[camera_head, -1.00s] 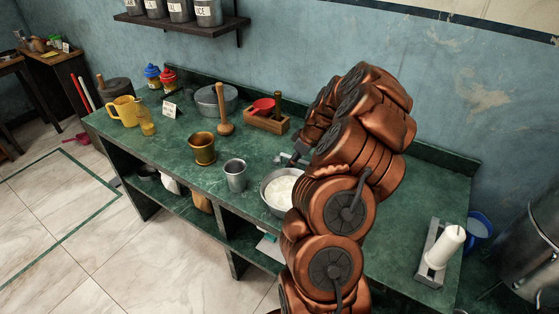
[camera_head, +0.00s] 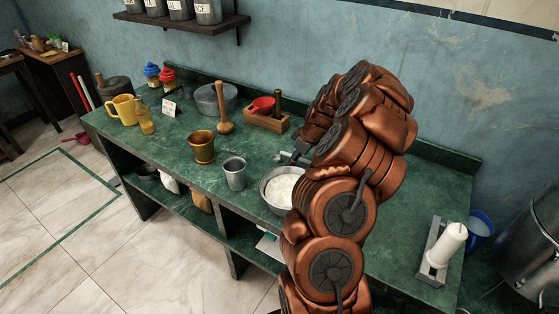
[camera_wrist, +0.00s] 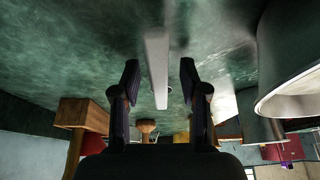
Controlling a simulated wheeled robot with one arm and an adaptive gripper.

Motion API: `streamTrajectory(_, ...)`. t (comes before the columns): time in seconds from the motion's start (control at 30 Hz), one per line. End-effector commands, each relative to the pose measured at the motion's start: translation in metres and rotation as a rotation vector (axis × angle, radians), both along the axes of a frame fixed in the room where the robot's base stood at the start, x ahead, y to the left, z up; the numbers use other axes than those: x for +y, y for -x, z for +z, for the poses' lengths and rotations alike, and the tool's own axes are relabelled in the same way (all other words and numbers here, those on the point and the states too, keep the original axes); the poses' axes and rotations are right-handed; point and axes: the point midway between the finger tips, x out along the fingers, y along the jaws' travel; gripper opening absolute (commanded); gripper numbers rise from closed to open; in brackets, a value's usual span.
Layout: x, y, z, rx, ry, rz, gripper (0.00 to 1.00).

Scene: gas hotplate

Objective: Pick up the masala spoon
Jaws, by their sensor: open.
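A long, flat, pale metal strip, likely the handle of the masala spoon (camera_wrist: 157,60), shows in the wrist view, over the green counter. It lies between the two fingers of my gripper (camera_wrist: 159,85), with a visible gap on each side. My gripper is open and holds nothing. In the head view my gripper (camera_head: 292,157) is low over the counter, behind the white-filled bowl and right of the steel cup. The spoon is too small or hidden there to make out clearly.
The bowl of white contents (camera_head: 281,190) and a steel cup (camera_head: 235,174) stand close to my gripper. A wooden box (camera_head: 266,122) with a red cup is behind it. A brass mortar (camera_head: 202,147) stands left.

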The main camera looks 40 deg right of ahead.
Motion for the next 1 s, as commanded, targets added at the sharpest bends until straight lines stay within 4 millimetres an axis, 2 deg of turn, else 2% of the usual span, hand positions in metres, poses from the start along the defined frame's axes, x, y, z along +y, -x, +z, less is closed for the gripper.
streamTrajectory(0.67, 0.0001, 0.0, -0.0016, 0.0, 0.0, 0.0, 0.44)
streamTrajectory(1.0, 0.0001, 0.0001, -0.0017, 0.0, 0.0, 0.0, 0.08)
